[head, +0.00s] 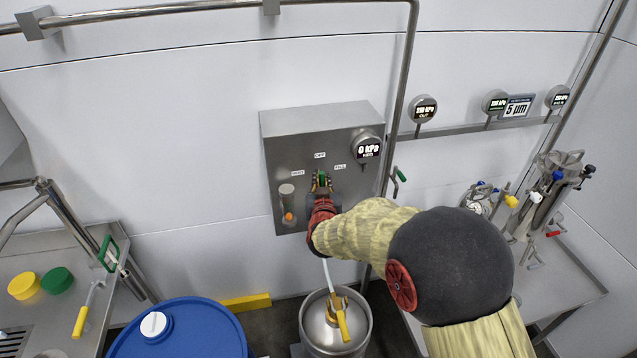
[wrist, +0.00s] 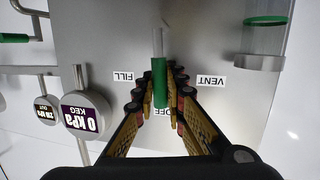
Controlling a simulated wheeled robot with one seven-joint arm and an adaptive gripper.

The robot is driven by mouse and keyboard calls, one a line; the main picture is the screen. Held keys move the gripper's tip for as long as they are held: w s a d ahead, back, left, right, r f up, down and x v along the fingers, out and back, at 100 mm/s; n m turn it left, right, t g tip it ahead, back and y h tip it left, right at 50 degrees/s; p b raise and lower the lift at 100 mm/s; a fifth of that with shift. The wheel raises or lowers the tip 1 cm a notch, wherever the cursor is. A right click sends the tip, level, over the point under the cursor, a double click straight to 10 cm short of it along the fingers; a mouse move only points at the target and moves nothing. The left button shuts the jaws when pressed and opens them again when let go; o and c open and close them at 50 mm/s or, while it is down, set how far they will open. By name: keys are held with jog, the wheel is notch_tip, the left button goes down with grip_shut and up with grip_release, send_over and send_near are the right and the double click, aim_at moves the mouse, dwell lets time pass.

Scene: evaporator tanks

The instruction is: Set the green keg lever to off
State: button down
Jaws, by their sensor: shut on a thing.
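The green keg lever (wrist: 159,82) is on the face of a grey metal control box (head: 280,165). In the wrist view, which is upside down, the lever lies between my two finger pads, and its green end covers part of the OFF label (wrist: 163,112). It points towards OFF, between the FILL label (wrist: 123,76) and the VENT label (wrist: 211,81). My gripper (head: 321,185) is at the lever in the head view, shut on it. Little of the lever shows there behind the red and black fingers.
A round gauge (head: 369,147) reading 0 kPa is at the box's upper right. A clear sight tube (head: 287,205) is at its lower left. A steel keg (head: 318,325) and a blue drum (head: 190,335) stand below. A vertical pipe (head: 400,100) runs close right of the box.

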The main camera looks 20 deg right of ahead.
jog(key=shift+d+f+m, duration=0.1)
jog(key=shift+d+m, duration=0.1)
jog(key=shift+m, duration=0.1)
jog(key=c, duration=2.1)
grip_release()
jog(key=v, duration=1.2)
